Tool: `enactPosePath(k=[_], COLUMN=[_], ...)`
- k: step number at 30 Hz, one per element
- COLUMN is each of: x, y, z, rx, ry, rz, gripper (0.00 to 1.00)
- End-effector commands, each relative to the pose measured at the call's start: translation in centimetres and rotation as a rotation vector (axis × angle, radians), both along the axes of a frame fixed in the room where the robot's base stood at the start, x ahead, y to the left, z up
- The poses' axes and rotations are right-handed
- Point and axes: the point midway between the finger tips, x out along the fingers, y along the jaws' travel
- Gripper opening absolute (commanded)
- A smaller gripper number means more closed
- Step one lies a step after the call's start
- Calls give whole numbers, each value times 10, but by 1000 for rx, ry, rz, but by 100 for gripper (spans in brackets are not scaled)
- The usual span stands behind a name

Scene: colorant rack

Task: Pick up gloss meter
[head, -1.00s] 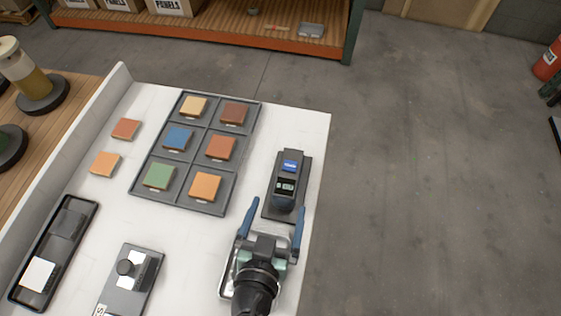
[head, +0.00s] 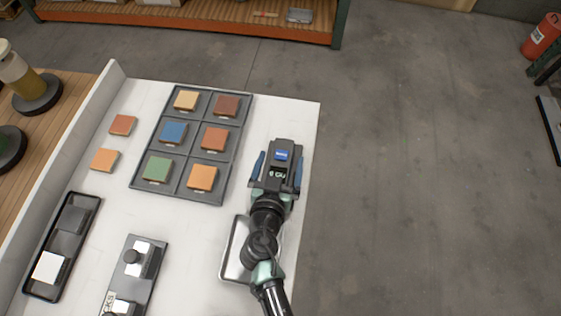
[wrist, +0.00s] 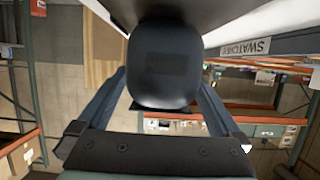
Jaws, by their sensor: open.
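The gloss meter (head: 283,156) is a dark device with a blue label and a small lit display. It sits near the right edge of the white table, on a dark base. My gripper (head: 279,160) is open, with one blue finger on each side of the meter. In the wrist view, the meter's dark rounded end (wrist: 163,62) lies between the fingers of my gripper (wrist: 163,95). Whether either finger touches it cannot be told. My wrist hides the near part of the meter in the head view.
A grey six-section tray (head: 187,145) of coloured swatches stands to the left. A shiny metal tray (head: 234,262) lies partly under my arm. A dark tray (head: 35,285) and a grey fixture (head: 150,262) are at lower left. The white table (head: 308,115) ends just right of the meter.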

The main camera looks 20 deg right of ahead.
Motion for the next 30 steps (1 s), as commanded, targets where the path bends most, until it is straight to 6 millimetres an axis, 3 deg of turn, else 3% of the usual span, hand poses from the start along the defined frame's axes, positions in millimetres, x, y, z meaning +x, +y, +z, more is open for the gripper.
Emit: enactPosePath(k=[9,25,26,30], x=[3,3,3,4], y=[-2,-2,-2,-2], z=[-2,-1,-1,0], rx=[0,0,0,-1], ry=[0,0,0,-3], rz=[-1,0,0,1], gripper=[100,5,0,0])
